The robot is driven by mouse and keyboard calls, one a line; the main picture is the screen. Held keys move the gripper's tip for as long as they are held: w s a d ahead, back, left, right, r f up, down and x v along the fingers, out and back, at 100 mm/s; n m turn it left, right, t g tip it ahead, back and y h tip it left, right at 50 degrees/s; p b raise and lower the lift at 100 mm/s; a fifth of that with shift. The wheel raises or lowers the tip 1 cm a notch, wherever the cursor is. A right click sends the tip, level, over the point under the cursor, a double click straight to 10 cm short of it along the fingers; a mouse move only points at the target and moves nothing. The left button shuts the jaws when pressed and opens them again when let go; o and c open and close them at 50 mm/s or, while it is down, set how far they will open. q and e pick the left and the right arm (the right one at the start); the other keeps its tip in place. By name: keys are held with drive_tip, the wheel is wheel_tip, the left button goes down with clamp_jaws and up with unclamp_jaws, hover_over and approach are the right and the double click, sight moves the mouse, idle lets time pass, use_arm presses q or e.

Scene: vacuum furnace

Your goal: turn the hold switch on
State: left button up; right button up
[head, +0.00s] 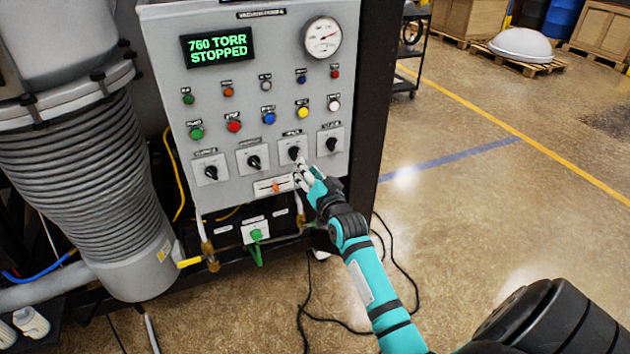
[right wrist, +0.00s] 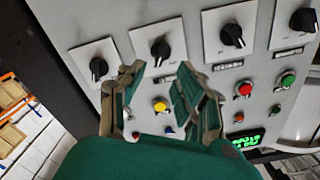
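A row of black rotary switches on square pale plates runs along the lower part of the grey control panel (head: 240,110). Their labels are too small to read, so I cannot tell which is the hold switch. My right gripper (head: 304,178) is just below and in front of the third switch from the left (head: 294,153). In the right wrist view, which is upside down, my right gripper (right wrist: 160,78) is open and empty. Its fingers point toward that same switch (right wrist: 160,50), with the knob beyond the gap between them. No contact shows. My left gripper is out of view.
Coloured buttons sit above the switches, with a green display (head: 218,50) reading "760 TORR STOPPED" and a round gauge (head: 322,37). An orange slider (head: 275,187) is just below the switches.

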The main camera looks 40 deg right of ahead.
drive_tip(key=v, duration=0.5)
idle(0.4)
